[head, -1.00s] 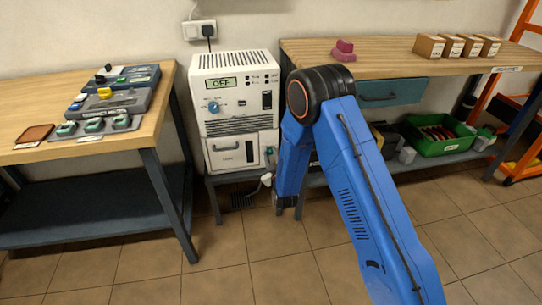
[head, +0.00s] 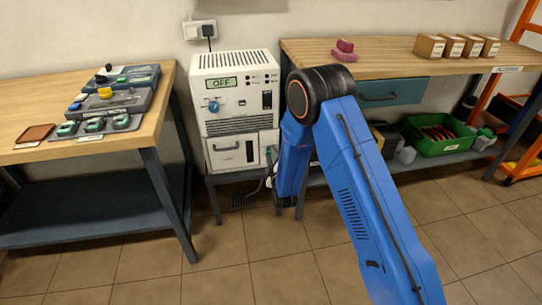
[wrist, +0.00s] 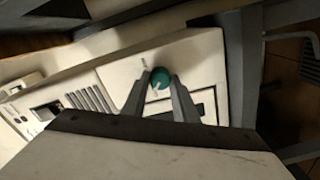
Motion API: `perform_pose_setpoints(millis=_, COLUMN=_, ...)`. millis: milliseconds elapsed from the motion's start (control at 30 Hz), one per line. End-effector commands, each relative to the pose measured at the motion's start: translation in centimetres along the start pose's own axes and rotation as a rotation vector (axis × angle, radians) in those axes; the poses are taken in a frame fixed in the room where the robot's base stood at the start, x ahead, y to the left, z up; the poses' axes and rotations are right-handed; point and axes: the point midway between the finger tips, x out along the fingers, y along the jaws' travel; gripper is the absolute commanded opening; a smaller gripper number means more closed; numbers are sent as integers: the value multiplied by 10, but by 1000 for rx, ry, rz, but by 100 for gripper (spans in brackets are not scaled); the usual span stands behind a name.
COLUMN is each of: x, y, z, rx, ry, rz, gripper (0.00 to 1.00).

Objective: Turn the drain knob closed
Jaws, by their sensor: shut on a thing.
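The drain knob (wrist: 160,76) is a small round teal-green knob on the white front panel of the device. A pale mark shows at its lower edge and a short white mark on the panel at its upper left. My gripper (wrist: 160,80) is shut on the knob, one grey finger on each side. In the head view, the white device (head: 236,95) stands on a low stand, its display reading OFF. The knob is only a small greenish spot (head: 270,153) at the right of its lower front, beside my blue arm. My gripper is not clearly visible there.
A wooden bench (head: 150,130) with several tools stands left of the device. Another bench (head: 395,60) at right carries cardboard boxes (head: 457,46), with a green bin (head: 440,146) below. A blue knob (head: 213,107) sits higher on the device. The floor in front is clear.

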Motion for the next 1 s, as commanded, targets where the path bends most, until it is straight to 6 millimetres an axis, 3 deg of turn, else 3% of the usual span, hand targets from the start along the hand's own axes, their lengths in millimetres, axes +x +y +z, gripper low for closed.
perform_pose_setpoints(millis=400, x=-1, y=-1, z=0, rx=-8, ry=0, rz=-3, gripper=4)
perform_pose_setpoints(millis=433, x=-1, y=-1, z=0, rx=-8, ry=1, rz=-3, gripper=28)
perform_pose_setpoints(millis=500, x=-1, y=-1, z=0, rx=-7, ry=0, rz=-3, gripper=45)
perform_pose_setpoints(millis=833, x=-2, y=-1, z=0, rx=-7, ry=0, rz=-1, gripper=45)
perform_pose_setpoints(millis=1000, x=-16, y=-1, z=0, rx=-7, ry=0, rz=-3, gripper=45)
